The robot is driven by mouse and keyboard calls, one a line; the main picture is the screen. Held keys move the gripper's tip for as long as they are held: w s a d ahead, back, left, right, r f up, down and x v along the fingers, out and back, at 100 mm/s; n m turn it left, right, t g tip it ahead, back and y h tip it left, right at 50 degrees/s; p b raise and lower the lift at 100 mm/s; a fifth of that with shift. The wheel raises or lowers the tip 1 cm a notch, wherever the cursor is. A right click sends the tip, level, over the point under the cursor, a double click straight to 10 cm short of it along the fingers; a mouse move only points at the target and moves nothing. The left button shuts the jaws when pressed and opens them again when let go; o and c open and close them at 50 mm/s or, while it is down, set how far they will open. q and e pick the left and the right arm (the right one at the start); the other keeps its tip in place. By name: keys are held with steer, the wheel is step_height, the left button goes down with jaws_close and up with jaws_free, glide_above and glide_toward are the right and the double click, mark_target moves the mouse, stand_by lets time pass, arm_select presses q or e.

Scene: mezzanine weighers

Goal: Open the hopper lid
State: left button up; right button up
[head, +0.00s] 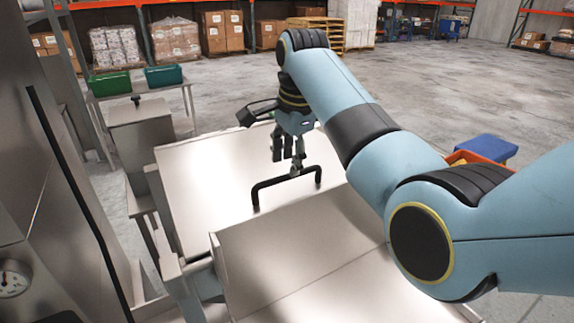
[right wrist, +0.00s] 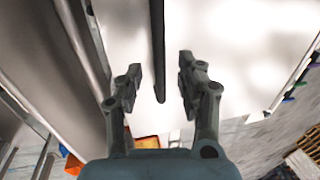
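The hopper lid (head: 205,185) is a pale metal panel that looks closed, with a black U-shaped handle (head: 262,184) standing on it. My right gripper (head: 288,158) is open over the handle, fingers pointing down at it. In the right wrist view, the handle's black bar (right wrist: 158,45) runs between the two spread fingers of the gripper (right wrist: 160,72), with a gap to each side. The fingers are not closed on it. My left gripper does not show in either view.
A second metal cover (head: 290,250) lies in front of the lid. A tall metal cabinet with a gauge (head: 12,278) stands at the left. Green bins (head: 110,84) sit on a table behind. Blue (head: 486,149) and orange bins are at the right. Open floor lies beyond.

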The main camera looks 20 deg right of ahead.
mark_target(287, 174)
steer(key=f, duration=0.3)
steer(key=shift+w+f, duration=0.1)
steer(key=shift+w, duration=0.2)
steer(key=shift+c, duration=0.4)
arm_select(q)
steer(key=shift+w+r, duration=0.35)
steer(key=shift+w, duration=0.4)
arm_select(e)
jaws_close()
